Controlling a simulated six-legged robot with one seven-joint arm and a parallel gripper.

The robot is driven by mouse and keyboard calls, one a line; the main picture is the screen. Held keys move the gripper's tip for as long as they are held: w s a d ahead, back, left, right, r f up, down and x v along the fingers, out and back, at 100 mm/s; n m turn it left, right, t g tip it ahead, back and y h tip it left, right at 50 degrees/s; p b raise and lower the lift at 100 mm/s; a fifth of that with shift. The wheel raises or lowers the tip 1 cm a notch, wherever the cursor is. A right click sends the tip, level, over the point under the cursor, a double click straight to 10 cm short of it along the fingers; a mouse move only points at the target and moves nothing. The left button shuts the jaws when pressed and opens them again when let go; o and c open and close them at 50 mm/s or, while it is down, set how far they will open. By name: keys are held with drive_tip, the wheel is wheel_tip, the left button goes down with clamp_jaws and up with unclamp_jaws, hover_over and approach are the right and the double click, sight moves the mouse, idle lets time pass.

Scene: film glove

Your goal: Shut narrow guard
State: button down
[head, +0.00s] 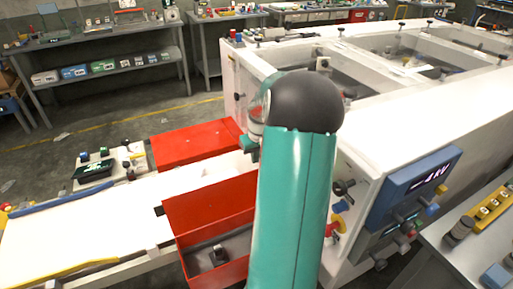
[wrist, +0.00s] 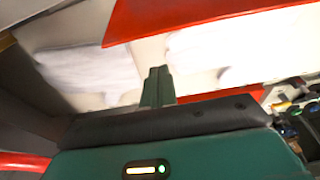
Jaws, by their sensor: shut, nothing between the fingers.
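Two red guards show in the head view. The farther red guard (head: 195,146) lies as a broad flat panel beside the white bed. The nearer red guard (head: 209,206) has a raised panel above an open red box with a dark object inside. I cannot tell for sure which is the narrow one. In the wrist view a red panel (wrist: 200,14) hangs above and beyond my gripper (wrist: 157,72). The fingers are together and empty, and I cannot tell whether they touch anything. My own arm hides part of the machine in the head view.
A white bed (head: 100,218) runs left, with a blue bar (head: 62,201) and a yellow bar (head: 65,272) along its edges. A white machine frame (head: 400,100) with a blue display box (head: 415,187) stands right. A grey bench (head: 470,228) is at far right. Open floor lies at left.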

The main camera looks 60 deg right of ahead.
drive_tip(key=s+a, duration=0.1)
drive_tip(key=s+a+r, duration=0.1)
drive_tip(key=s, duration=0.1)
drive_tip(key=shift+s, duration=0.1)
drive_tip(key=shift+s, duration=0.1)
idle(0.4)
drive_tip(key=shift+s+a, duration=0.1)
drive_tip(key=shift+s, duration=0.1)
